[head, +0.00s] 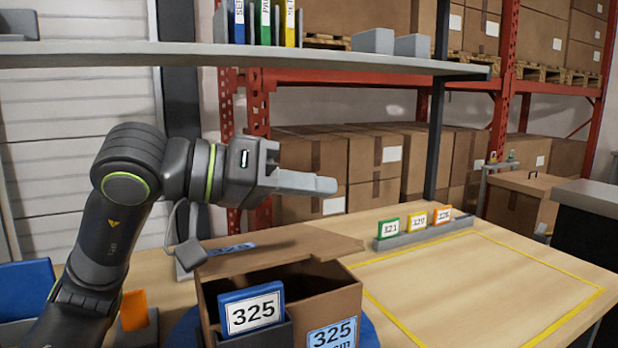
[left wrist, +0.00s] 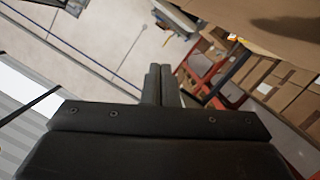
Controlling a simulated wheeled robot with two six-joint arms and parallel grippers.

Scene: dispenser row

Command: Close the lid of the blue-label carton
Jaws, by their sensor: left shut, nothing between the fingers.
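The brown carton (head: 343,293) with a blue 325 label (head: 331,335) stands at the bottom middle of the head view, cut off by the lower edge. Its top is open and the inside is dark. The lid (head: 290,246) is a brown panel at the carton's back edge, leaning back away from the opening. My left gripper (head: 325,185) is shut and empty, above the lid and apart from it, pointing right. Its closed fingers also show in the left wrist view (left wrist: 161,85). My right gripper is not in view.
A blue 325 card (head: 252,310) in a dark holder stands at the carton's front. A grey rack (head: 425,233) with green, yellow and orange cards stands at right. The yellow-outlined table area (head: 480,285) is clear. A shelf (head: 180,53) runs above my left arm.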

